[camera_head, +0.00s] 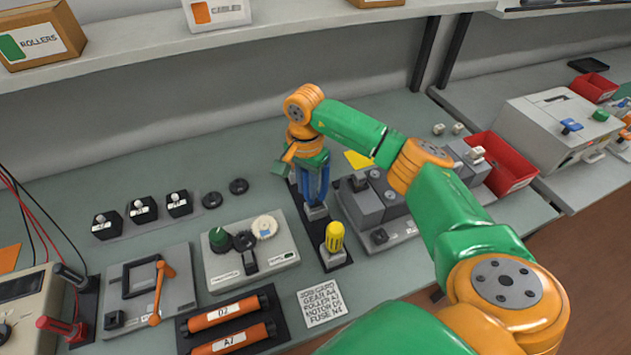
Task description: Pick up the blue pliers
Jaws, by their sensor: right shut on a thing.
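The blue pliers (316,188) stand upright in a dark tool holder (338,262) on the grey bench, their blue handles showing just below my right gripper. My right gripper (311,168) points down over them and is shut on the upper part of the handles. The wrist hides the handle tops. I cannot tell whether the pliers' lower end is clear of the holder. My left gripper is not in view.
A yellow-handled tool (334,238) stands in the same holder, close in front. A grey block unit (368,205) is just right. A panel with a green knob (247,246) is left. Red bins (500,160) and a printer-like box (560,125) are farther right. Bare bench lies behind.

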